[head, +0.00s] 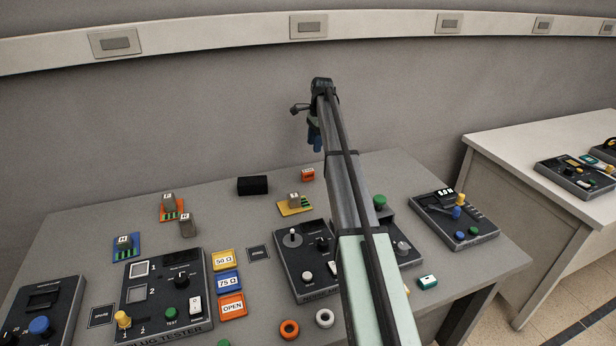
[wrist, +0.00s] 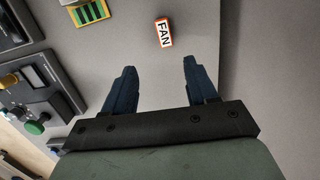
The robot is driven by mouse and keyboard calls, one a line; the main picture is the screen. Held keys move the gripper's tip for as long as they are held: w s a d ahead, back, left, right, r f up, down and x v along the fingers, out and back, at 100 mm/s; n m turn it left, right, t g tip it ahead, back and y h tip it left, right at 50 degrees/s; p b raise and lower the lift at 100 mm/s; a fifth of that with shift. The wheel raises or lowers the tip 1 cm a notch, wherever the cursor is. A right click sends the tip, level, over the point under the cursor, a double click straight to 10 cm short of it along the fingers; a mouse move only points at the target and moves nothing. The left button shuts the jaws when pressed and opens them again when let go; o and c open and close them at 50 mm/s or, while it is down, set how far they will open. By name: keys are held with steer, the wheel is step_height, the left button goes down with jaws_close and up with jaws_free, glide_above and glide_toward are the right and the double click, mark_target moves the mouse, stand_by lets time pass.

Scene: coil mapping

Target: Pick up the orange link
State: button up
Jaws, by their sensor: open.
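A small orange block with a white label reading FAN (wrist: 163,32) lies on the grey table, just beyond my fingertips in the wrist view. It appears to be the small orange block (head: 308,174) at the back of the table in the head view. My gripper (wrist: 159,63) is open, with two dark blue fingers apart and nothing between them. In the head view my gripper (head: 315,140) is above the table's back edge, with its fingers pointing down. The block lies ahead of the gap between the fingers, not between them.
A black block (head: 252,186) and a yellow board with a grey piece (head: 295,204) lie left of the orange block. Control panels (head: 165,295) with knobs fill the front. An orange ring (head: 289,329) lies near the front edge. The wall stands close behind the table.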

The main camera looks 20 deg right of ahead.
mark_target(308, 171)
steer(key=f, duration=0.5)
steer(key=a+f, duration=0.1)
steer(key=f, duration=0.2)
steer(key=shift+f, duration=0.1)
steer(key=shift+w+a+f, duration=0.15)
steer(key=shift+a+f, duration=0.05)
steer(key=shift+f, duration=0.7)
steer(key=shift+w+a+f, duration=0.15)
steer(key=shift+a+f, duration=0.1)
steer(key=shift+f, duration=0.7)
steer(key=shift+w+a+f, duration=0.15)
steer(key=shift+a+f, duration=0.05)
steer(key=shift+f, duration=0.7)
jaws_close()
